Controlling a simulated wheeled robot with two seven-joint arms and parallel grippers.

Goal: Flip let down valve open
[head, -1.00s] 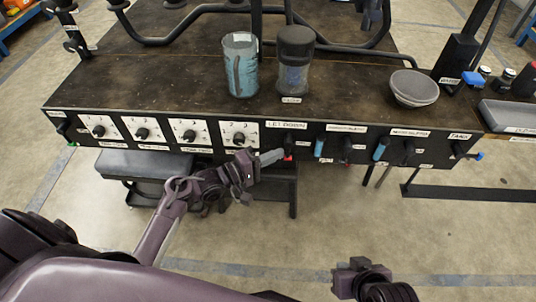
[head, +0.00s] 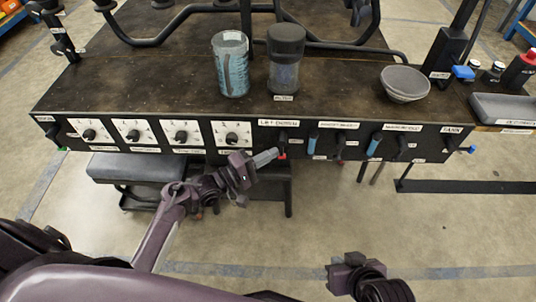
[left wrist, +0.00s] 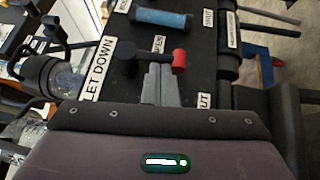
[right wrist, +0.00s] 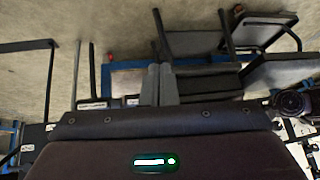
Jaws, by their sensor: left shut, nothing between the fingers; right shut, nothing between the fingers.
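The let down valve (head: 283,141) is on the front panel under the "LET DOWN" label. Its black lever points down to a red tip in the head view. In the left wrist view the black lever (left wrist: 150,58) runs sideways to the red tip (left wrist: 179,61). My left gripper (head: 275,154) is shut and empty, its fingertips right beside the lever near the red tip. In the left wrist view its fingers (left wrist: 161,77) reach the lever's edge; I cannot tell whether they touch. My right gripper (head: 333,274) is shut and empty, low over the floor, away from the panel.
Blue-handled valves (head: 313,142) sit right of the let down valve, and several dial knobs (head: 181,137) to its left. A blue cup (head: 231,70), a dark-lidded jar (head: 285,70) and a bowl (head: 404,84) stand on the bench top. The floor before the panel is mostly clear.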

